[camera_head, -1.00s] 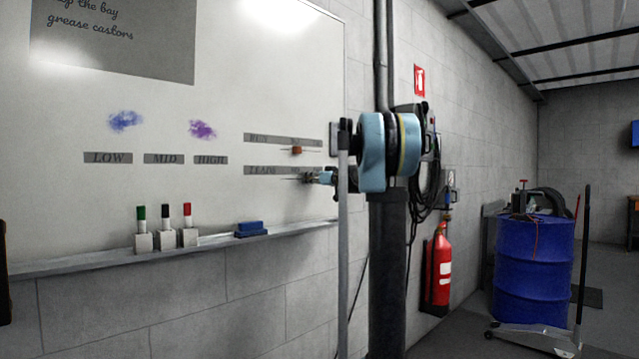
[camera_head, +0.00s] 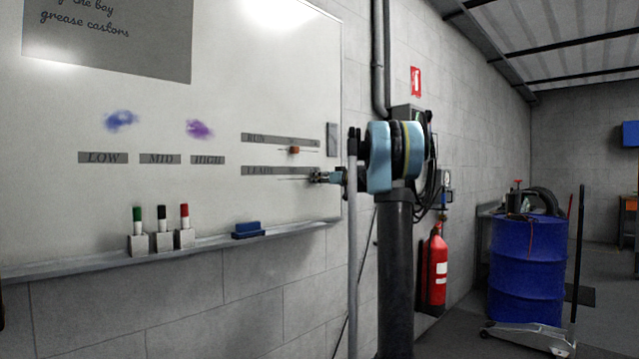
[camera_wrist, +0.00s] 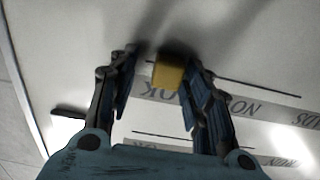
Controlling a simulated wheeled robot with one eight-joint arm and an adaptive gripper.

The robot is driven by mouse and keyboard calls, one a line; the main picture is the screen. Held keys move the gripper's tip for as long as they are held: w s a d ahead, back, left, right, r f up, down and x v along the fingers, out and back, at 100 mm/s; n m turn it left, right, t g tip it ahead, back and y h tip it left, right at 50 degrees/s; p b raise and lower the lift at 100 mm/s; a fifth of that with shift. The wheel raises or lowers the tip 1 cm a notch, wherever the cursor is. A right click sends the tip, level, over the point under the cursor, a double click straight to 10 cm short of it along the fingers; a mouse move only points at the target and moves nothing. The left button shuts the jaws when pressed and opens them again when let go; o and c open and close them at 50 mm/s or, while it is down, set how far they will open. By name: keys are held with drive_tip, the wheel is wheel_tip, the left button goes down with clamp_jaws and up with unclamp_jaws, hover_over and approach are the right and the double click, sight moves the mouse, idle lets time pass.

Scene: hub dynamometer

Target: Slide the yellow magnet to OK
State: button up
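The yellow magnet (camera_wrist: 168,76) is on the whiteboard in the wrist view, beside the upside-down OK of the LEADS strip (camera_wrist: 212,103). My gripper (camera_wrist: 160,60) is open around it. The right finger is close against the magnet; I cannot tell whether it touches. A gap shows between the magnet and the left finger. In the head view my gripper (camera_head: 318,177) is at the right end of the LEADS strip (camera_head: 265,171), and the yellow magnet cannot be made out there.
An orange magnet (camera_head: 294,150) sits below the RUN strip (camera_head: 262,138), just above my gripper. The board's tray (camera_head: 110,262) holds several markers and a blue eraser (camera_head: 249,230). A fire extinguisher (camera_head: 437,268) and a blue drum (camera_head: 527,270) stand to the right.

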drive_tip(key=v, duration=1.2)
idle(0.4)
drive_tip(key=s+a+f+m+g+h, duration=0.15)
drive_tip(key=s+a+f+g, duration=0.35)
drive_tip(key=s+f, duration=0.65)
drive_tip(key=s+a+f+g+h, duration=0.2)
drive_tip(key=s+a+f, duration=0.55)
drive_tip(key=s, duration=0.65)
drive_tip(key=s+d+f+m+g+h, duration=0.1)
drive_tip(key=s+d+f+m+h, duration=0.1)
drive_tip(key=s+f, duration=0.7)
drive_tip(key=s+d+f+m+g+h, duration=0.2)
drive_tip(key=s+d+f, duration=0.3)
drive_tip(key=s+f, duration=0.5)
drive_tip(key=s+d+f+m+g+h, duration=0.1)
drive_tip(key=s+d+f+m+h, duration=0.1)
drive_tip(key=s+f, duration=0.7)
drive_tip(key=shift+s+d+f+g+h, duration=0.15)
drive_tip(key=shift+s+d+g+h, duration=0.3)
drive_tip(key=shift+d+h, duration=0.45)
drive_tip(key=shift+a, duration=0.1)
